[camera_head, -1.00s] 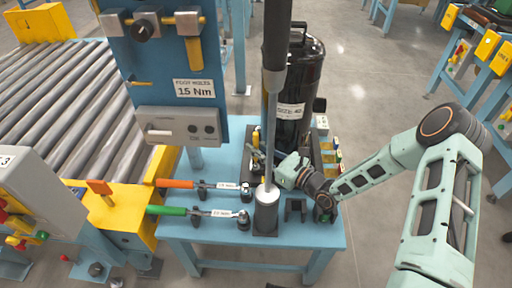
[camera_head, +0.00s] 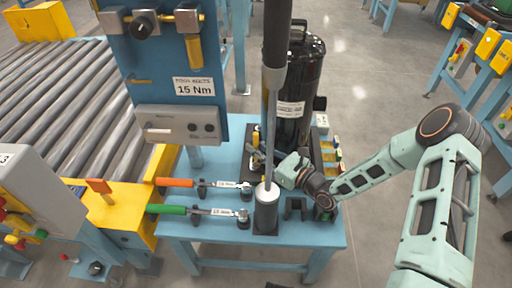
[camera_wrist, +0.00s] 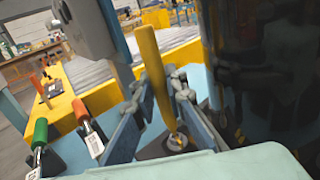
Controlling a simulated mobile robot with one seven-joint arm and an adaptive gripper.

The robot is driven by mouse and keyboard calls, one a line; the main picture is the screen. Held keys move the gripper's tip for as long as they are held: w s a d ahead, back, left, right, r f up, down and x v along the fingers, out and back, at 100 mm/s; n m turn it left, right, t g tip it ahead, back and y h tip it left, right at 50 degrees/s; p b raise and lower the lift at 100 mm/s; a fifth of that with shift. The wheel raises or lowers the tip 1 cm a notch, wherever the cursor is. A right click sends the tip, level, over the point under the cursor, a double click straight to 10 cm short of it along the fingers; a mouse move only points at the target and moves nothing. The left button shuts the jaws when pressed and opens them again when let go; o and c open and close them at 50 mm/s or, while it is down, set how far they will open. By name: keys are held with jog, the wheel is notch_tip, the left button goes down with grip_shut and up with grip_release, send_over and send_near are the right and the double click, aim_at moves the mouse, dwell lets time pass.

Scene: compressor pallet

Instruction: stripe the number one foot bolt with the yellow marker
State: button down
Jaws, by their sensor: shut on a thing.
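My gripper (camera_wrist: 158,92) is shut on the yellow marker (camera_wrist: 150,62), which stands slightly tilted between the fingers. The marker's lower end points down at a foot bolt (camera_wrist: 177,141) on a dark foot plate; I cannot tell whether it touches. The black compressor (camera_head: 302,90) stands upright on the blue table, and its dark side (camera_wrist: 245,70) fills the right of the wrist view. In the head view my gripper (camera_head: 262,157) is low at the compressor's left front, and the yellow marker (camera_head: 256,139) shows small above it. No stripe can be made out on the bolt.
Orange-handled (camera_head: 175,182) and green-handled (camera_head: 166,209) wrenches lie in holders on the blue table (camera_head: 270,246). A dark cylindrical holder (camera_head: 266,215) with a tall vertical tool stands in front of the gripper. A panel labelled 15 Nm (camera_head: 194,87) hangs at the left, before a roller conveyor (camera_head: 60,90).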

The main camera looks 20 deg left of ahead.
aim_at(257, 137)
jog(key=shift+r+p, duration=1.85)
jog(key=shift+r, duration=0.55)
jog(key=shift+d+f, duration=0.1)
jog(key=shift+d, duration=0.05)
